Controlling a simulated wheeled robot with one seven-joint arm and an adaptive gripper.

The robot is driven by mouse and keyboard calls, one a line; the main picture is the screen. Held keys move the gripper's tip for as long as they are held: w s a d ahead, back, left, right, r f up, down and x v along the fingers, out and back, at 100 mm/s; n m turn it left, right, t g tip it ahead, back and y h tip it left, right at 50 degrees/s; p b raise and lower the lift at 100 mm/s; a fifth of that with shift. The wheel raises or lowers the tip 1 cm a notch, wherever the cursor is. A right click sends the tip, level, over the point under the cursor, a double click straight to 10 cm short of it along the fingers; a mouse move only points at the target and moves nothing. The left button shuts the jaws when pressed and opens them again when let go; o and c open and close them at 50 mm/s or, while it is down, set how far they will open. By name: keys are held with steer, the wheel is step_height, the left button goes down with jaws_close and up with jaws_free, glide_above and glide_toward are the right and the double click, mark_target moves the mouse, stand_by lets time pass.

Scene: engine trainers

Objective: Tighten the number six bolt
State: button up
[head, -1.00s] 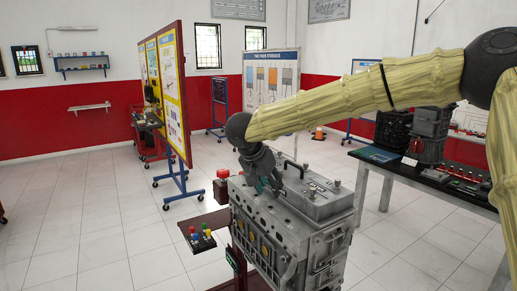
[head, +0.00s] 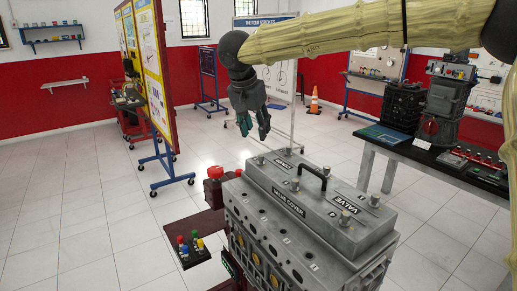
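The grey engine block (head: 262,238) stands at the lower middle of the head view. Its valve cover (head: 318,205) has a black handle (head: 311,174) and lettered labels on top. Several bolts stand around the cover, including one at the right corner (head: 375,200), one at the near edge (head: 344,218) and one at the far left (head: 260,160). The number marks are too small to tell which bolt is six. My gripper (head: 254,132) hangs above and beyond the cover's far left end, apart from it. Its fingers are spread and nothing shows between them.
A small stand with coloured knobs (head: 190,245) and a red part (head: 215,184) are left of the engine. A dark-topped workbench (head: 440,165) with engine parts stands at right. A wheeled display board (head: 150,75) is at left. An orange cone (head: 314,104) stands behind. Floor at left is clear.

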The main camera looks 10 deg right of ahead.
mark_target(261, 156)
steer(key=p+x, duration=0.2)
steer(key=x, duration=0.8)
steer(key=shift+w+a+f, duration=0.1)
steer(key=shift+w+f, duration=0.05)
steer(key=shift+f, duration=0.2)
jaws_close()
